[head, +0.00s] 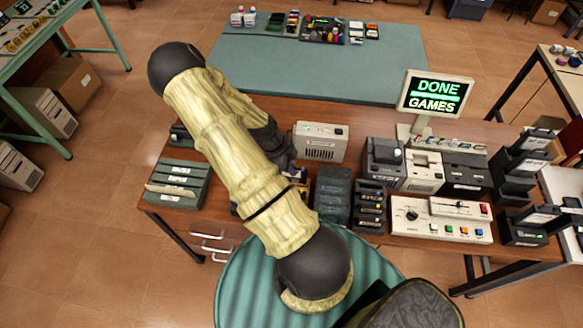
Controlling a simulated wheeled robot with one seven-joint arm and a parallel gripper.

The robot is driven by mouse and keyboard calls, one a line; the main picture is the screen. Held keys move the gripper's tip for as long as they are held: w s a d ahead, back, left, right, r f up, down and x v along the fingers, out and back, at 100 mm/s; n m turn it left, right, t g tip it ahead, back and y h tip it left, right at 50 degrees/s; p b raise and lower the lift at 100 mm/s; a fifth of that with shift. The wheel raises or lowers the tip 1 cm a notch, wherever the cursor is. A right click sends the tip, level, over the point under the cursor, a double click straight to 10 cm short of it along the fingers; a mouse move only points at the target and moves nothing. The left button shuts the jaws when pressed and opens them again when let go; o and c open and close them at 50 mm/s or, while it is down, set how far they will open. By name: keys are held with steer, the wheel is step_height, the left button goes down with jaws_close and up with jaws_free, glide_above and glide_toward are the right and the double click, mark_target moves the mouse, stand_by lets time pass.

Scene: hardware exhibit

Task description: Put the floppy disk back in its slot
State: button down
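My gripper (282,153) is at the end of my folded arm, low over the middle of the desk. My forearm and upper arm cover most of it, so its fingers and anything between them are hidden. I cannot single out the floppy disk with certainty. A green slotted rack (165,201) with white labels stands at the desk's left end, with a cream piece across its front. Small blue and orange bits (297,175) show beside my arm.
A beige box (320,142) stands behind my gripper. Dark and cream drive units (421,170), a control panel (440,221) and black stands (520,185) crowd the right side. A teal table (280,70) lies beyond, mostly clear.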

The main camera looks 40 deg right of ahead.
steer(key=shift+d+f, duration=0.1)
steer(key=shift+f, duration=0.1)
stand_by(0.6)
steer(key=shift+s, duration=0.1)
steer(key=shift+f+b, duration=2.25)
steer(key=shift+f, duration=0.4)
steer(key=c, duration=1.6)
jaws_free()
steer(key=shift+r, duration=0.15)
steer(key=shift+r+p, duration=3.2)
steer(key=shift+r, duration=0.75)
